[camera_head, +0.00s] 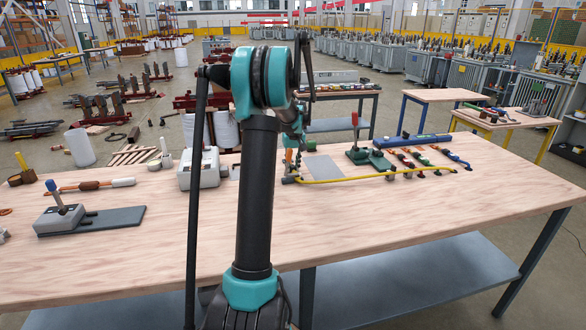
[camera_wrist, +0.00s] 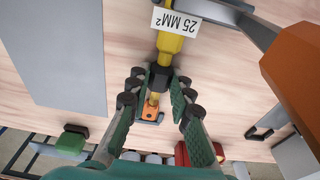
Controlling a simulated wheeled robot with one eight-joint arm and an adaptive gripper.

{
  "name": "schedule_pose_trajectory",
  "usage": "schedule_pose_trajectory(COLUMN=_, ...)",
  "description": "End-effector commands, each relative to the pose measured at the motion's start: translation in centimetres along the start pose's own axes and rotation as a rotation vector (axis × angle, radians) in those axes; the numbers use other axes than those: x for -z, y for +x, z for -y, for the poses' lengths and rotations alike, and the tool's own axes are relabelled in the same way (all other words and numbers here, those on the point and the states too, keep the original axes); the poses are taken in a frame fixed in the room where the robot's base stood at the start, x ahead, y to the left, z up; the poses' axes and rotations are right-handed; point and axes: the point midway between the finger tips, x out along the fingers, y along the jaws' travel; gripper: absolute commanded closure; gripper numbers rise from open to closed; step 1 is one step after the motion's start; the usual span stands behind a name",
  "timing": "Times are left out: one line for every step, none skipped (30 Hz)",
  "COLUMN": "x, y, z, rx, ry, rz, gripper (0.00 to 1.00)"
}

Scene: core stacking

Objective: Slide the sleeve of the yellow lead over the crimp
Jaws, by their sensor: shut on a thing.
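The yellow lead (camera_wrist: 172,40) runs down from the top of the wrist view, with a white "25 MM²" tag on it. A black sleeve (camera_wrist: 159,79) sits around it between the fingers of my gripper (camera_wrist: 158,92), which is shut on the sleeve. In the head view the yellow lead (camera_head: 380,178) lies along the bench to the right, and my arm partly hides my gripper (camera_head: 291,168).
A large orange-and-grey thing (camera_wrist: 296,66) is close on the right in the wrist view. A grey plate (camera_head: 323,166) and a green tool with a red handle (camera_head: 366,156) lie near the lead. Several coloured leads lie further right. The bench front (camera_head: 400,230) is clear.

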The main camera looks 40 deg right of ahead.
Motion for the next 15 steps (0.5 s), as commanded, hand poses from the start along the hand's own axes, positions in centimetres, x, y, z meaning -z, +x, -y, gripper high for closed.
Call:
schedule_pose_trajectory(x=0.2, y=0.0, z=0.0, rx=0.0, ry=0.0, rz=-0.001, gripper=1.0)
schedule_pose_trajectory(x=0.3, y=0.0, z=0.0, rx=0.0, ry=0.0, rz=-0.001, gripper=1.0)
schedule_pose_trajectory(x=0.4, y=0.0, z=0.0, rx=0.0, ry=0.0, rz=-0.001, gripper=1.0)
schedule_pose_trajectory(x=0.5, y=0.0, z=0.0, rx=0.0, ry=0.0, rz=-0.001, gripper=1.0)
schedule_pose_trajectory(x=0.5, y=0.1, z=0.0, rx=0.0, ry=0.0, rz=-0.001, gripper=1.0)
schedule_pose_trajectory(x=0.6, y=0.1, z=0.0, rx=0.0, ry=-0.001, rz=-0.001, gripper=1.0)
schedule_pose_trajectory(x=0.7, y=0.1, z=0.0, rx=0.0, ry=0.0, rz=-0.001, gripper=1.0)
schedule_pose_trajectory(x=0.8, y=0.1, z=0.0, rx=0.0, ry=-0.001, rz=-0.001, gripper=1.0)
schedule_pose_trajectory(x=0.9, y=0.1, z=0.0, rx=0.0, ry=0.0, rz=-0.001, gripper=1.0)
schedule_pose_trajectory(x=1.0, y=0.1, z=0.0, rx=0.0, ry=-0.001, rz=-0.001, gripper=1.0)
schedule_pose_trajectory(x=1.1, y=0.2, z=0.0, rx=0.0, ry=-0.001, rz=-0.001, gripper=1.0)
schedule_pose_trajectory(x=1.2, y=0.2, z=0.0, rx=0.0, ry=-0.001, rz=-0.001, gripper=1.0)
schedule_pose_trajectory(x=1.2, y=0.2, z=0.0, rx=0.0, ry=-0.001, rz=-0.001, gripper=1.0)
schedule_pose_trajectory(x=1.3, y=0.2, z=0.0, rx=0.0, ry=-0.001, rz=-0.001, gripper=1.0)
schedule_pose_trajectory(x=1.4, y=0.2, z=0.0, rx=0.0, ry=-0.001, rz=-0.001, gripper=1.0)
